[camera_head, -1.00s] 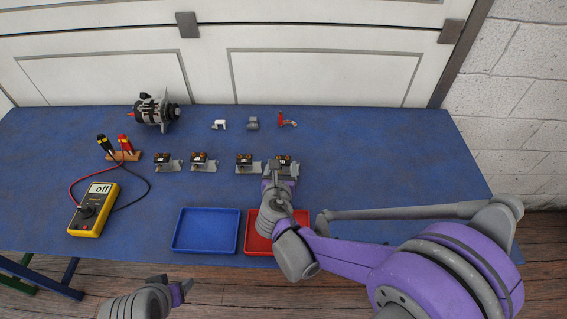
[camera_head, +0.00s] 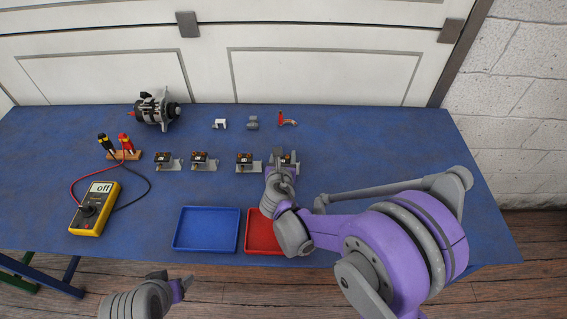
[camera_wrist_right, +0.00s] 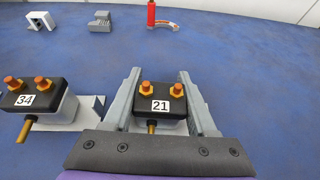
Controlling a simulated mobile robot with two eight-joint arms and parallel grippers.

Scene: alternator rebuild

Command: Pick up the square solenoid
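Several box-shaped solenoids with black tops and copper-coloured terminals stand in a row on the blue table. The one at the right end, labelled 21 (camera_wrist_right: 160,103), is partly hidden by my right gripper (camera_head: 281,156) in the head view. In the right wrist view my right gripper (camera_wrist_right: 159,75) is open, with one finger on each side of solenoid 21. Narrow gaps show between the fingers and its sides. Solenoid 34 (camera_wrist_right: 37,100) stands just to the left; it also shows in the head view (camera_head: 244,159). My left gripper (camera_head: 178,287) is low, in front of the table; its opening is unclear.
A blue tray (camera_head: 207,249) and a red tray (camera_head: 259,248) sit at the front edge. A yellow multimeter (camera_head: 94,209) with leads is at left. An alternator (camera_head: 155,109) and small parts (camera_head: 252,122) stand behind the row. The table's right side is largely clear.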

